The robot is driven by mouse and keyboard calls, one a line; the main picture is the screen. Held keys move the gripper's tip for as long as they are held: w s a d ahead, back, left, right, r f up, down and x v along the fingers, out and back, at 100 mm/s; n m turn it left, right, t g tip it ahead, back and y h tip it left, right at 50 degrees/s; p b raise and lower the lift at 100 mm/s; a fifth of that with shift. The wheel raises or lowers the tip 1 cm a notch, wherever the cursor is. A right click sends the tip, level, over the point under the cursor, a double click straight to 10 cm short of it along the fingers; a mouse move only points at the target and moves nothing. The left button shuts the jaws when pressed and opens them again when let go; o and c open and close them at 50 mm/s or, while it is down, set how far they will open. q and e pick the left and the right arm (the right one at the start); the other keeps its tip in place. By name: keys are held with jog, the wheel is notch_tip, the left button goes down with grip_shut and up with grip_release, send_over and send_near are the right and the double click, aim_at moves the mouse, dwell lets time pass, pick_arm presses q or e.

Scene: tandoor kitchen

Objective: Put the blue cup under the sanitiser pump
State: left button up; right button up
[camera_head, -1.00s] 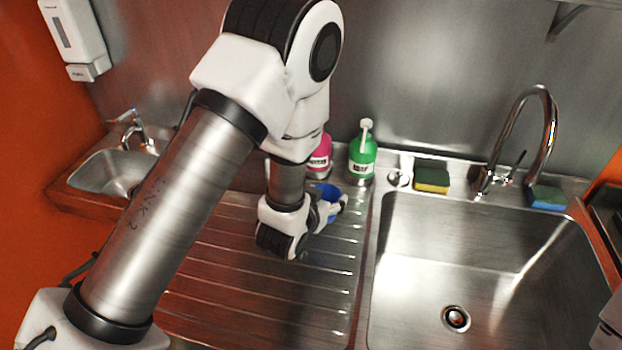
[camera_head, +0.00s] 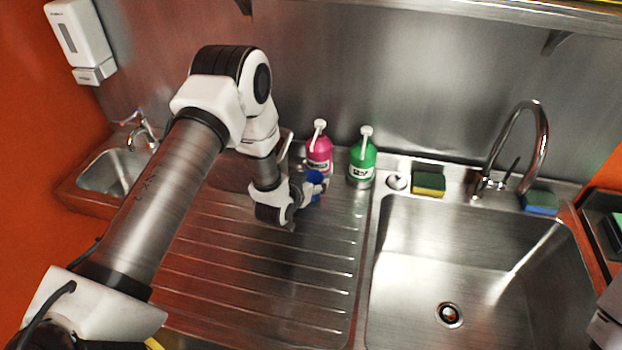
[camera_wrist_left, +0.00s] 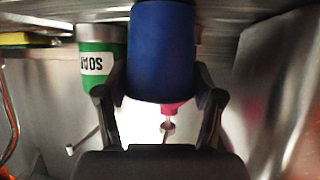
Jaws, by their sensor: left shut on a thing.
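The blue cup (camera_head: 315,184) is held in my left gripper (camera_head: 306,191) over the back of the ribbed drainboard. In the left wrist view the cup (camera_wrist_left: 161,50) sits between both fingers (camera_wrist_left: 160,92), which are shut on it. A pink pump bottle (camera_head: 319,156) with a white pump stands just behind the cup. In the wrist view the cup hides most of that bottle, and its pump (camera_wrist_left: 168,118) shows past the cup's edge. The pink bottle's label is too small to read.
A green pump bottle (camera_head: 362,163) labelled soap stands right of the pink one. Sponges (camera_head: 429,184) and a tall tap (camera_head: 540,140) line the back of the large sink (camera_head: 480,265). The drainboard (camera_head: 265,290) is clear in front.

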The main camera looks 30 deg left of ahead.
pick_arm(q)
jog(key=shift+f, duration=0.2)
jog(key=o, duration=1.1)
jog(key=shift+r, duration=0.1)
jog(key=shift+c, duration=0.2)
jog(key=shift+o, duration=0.3)
jog(key=shift+r, duration=0.3)
jog(key=v, duration=0.1)
jog(key=b+v, duration=0.1)
jog(key=v, duration=0.1)
jog(key=b+v, duration=0.1)
jog(key=shift+s+f, duration=0.15)
jog(key=shift+s, duration=0.3)
jog(key=b+v, duration=0.1)
jog(key=v, duration=0.6)
jog(key=shift+b, duration=0.3)
